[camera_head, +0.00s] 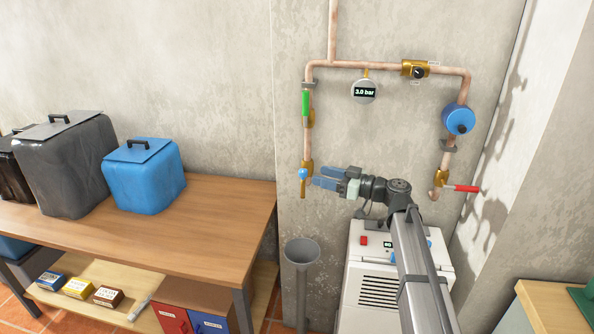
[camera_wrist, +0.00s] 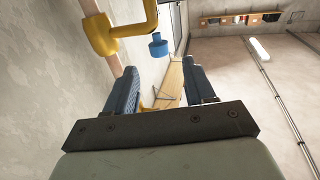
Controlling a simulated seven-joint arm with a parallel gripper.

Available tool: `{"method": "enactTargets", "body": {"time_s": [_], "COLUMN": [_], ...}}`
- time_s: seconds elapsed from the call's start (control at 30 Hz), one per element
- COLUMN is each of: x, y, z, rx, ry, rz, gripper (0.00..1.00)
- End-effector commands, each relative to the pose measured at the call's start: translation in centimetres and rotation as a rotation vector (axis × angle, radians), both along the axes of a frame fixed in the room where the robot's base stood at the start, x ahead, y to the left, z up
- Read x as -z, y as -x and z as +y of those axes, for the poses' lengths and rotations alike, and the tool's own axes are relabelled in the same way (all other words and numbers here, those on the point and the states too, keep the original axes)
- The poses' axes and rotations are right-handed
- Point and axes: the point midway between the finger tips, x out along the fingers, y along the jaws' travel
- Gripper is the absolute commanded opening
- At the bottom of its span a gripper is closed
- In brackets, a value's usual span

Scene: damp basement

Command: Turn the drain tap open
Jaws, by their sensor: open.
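A brass tap (camera_head: 306,167) with a small blue knob (camera_head: 303,174) sits low on the left copper pipe, above a grey open-topped drain pipe (camera_head: 301,252). My gripper (camera_head: 319,177) points left at the knob from its right side, close to it. In the wrist view, the blue knob (camera_wrist: 158,47) appears beyond my open fingers (camera_wrist: 163,74), roughly in line with the gap between them. The brass tap body (camera_wrist: 101,34) is to its upper left. The fingers hold nothing; I see no contact with the knob.
A green handle (camera_head: 306,103) is higher on the left pipe, and a gauge (camera_head: 364,91) reads 3.0 bar. A red-handled valve (camera_head: 462,188) and blue round fitting (camera_head: 459,119) are on the right pipe. A white unit (camera_head: 378,270) stands below; a wooden table (camera_head: 215,212) is left.

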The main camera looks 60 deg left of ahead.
Motion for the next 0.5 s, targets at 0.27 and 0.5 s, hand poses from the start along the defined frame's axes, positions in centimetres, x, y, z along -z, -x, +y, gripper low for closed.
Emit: {"method": "enactTargets", "body": {"time_s": [0.27,0.5], "x": [0.0,0.0], "y": [2.4,4.0], "z": [4.4,7.0], "rx": [-0.001,0.0], "ry": [0.001,0.001], "rz": [0.0,0.0], "gripper": [0.54,0.54]}}
